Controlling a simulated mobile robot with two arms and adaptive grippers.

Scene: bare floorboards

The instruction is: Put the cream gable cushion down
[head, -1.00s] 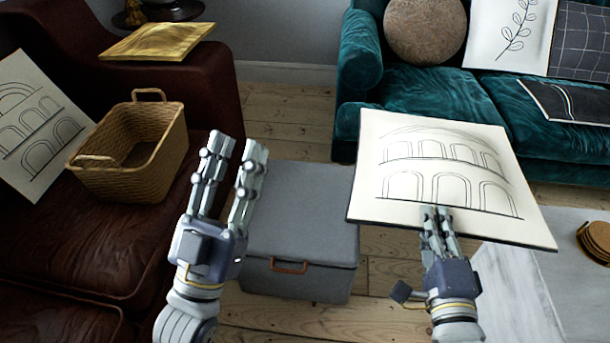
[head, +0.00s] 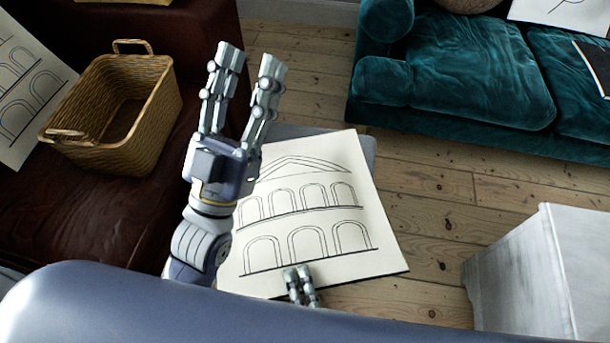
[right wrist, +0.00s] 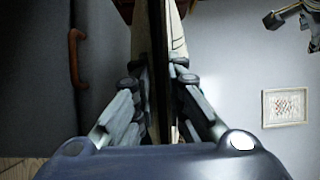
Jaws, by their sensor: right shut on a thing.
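The cream gable cushion (head: 315,226) is a flat square panel with a line drawing of a gable over two rows of arches. My right gripper (head: 298,270) is shut on its near edge. In the right wrist view the cushion (right wrist: 161,70) shows edge-on between the fingers. It covers most of the grey box (head: 368,150) in the head view; I cannot tell whether it touches the box. My left gripper (head: 247,64) is open and empty, and its arm overlaps the cushion's left side in the picture.
A wicker basket (head: 150,128) and another cream arch-patterned cushion (head: 25,95) are on the dark red sofa (head: 60,215) at left. A teal sofa (head: 470,80) stands at the back right. A whitish cabinet (head: 530,275) stands at the right. Floorboards between are clear.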

